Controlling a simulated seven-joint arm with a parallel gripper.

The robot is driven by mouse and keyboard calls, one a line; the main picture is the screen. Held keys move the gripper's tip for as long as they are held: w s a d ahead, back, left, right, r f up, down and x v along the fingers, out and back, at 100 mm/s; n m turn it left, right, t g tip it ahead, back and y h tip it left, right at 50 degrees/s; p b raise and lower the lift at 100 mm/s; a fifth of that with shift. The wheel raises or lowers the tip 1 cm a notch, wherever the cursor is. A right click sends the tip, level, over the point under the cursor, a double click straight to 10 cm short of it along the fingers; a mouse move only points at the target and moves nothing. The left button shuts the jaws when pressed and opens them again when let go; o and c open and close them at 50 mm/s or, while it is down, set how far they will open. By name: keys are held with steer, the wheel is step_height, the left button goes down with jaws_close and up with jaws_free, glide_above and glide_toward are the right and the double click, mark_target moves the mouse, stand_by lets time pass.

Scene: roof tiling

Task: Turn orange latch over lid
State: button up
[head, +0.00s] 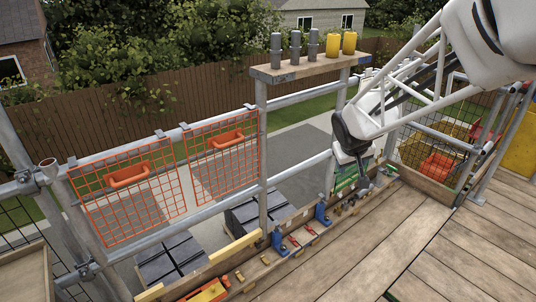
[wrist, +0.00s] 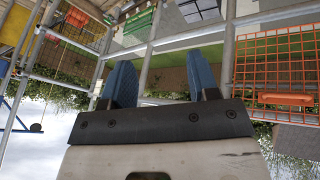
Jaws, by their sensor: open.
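I cannot make out a latch or lid for certain. Orange things in the head view are a box (head: 437,167) inside the mesh-sided enclosure at the right, two handle-like pieces (head: 128,175) (head: 226,139) on the orange mesh panels, and an orange item (head: 208,292) at the bottom edge. My gripper shows in the wrist view (wrist: 163,85), with its two blue fingers wide apart and nothing between them. In the head view my white arm comes in from the upper right and ends near the rail; its fingers are not clear there.
Orange mesh panels (head: 150,207) hang on the grey rail. A shelf (head: 305,68) carries grey cylinders and yellow cans (head: 349,43). A low wooden ledge with blue clamps (head: 322,213) and small parts runs along the deck edge. The plank deck (head: 400,240) at the front right is clear.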

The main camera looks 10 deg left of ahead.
steer(key=w+a+f+n+t+y, duration=0.1)
steer(key=w+a+f+n, duration=0.1)
steer(key=w+a+f, duration=0.55)
steer(key=w+a+f+n+t+y, duration=0.15)
steer(key=w+a+f, duration=0.25)
steer(key=w+f, duration=0.65)
steer(key=w+a+f+n+g+y, duration=0.1)
steer(key=w+a+f+n, duration=0.1)
steer(key=w+a+f, duration=0.3)
steer(key=w+a+f+n+y, duration=0.1)
steer(key=a+f, duration=0.2)
steer(key=f, duration=0.5)
steer(key=w+a+f+n+g+y, duration=0.1)
steer(key=w+a+f+n, duration=0.1)
steer(key=w+a+f, duration=0.3)
steer(key=n+g+y, duration=0.5)
steer(key=n+g, duration=0.1)
glide_toward(225, 277)
steer(key=shift+a+f, duration=0.25)
steer(key=shift+a, duration=0.05)
steer(key=shift+f, duration=0.1)
steer(key=shift+x, duration=3.8)
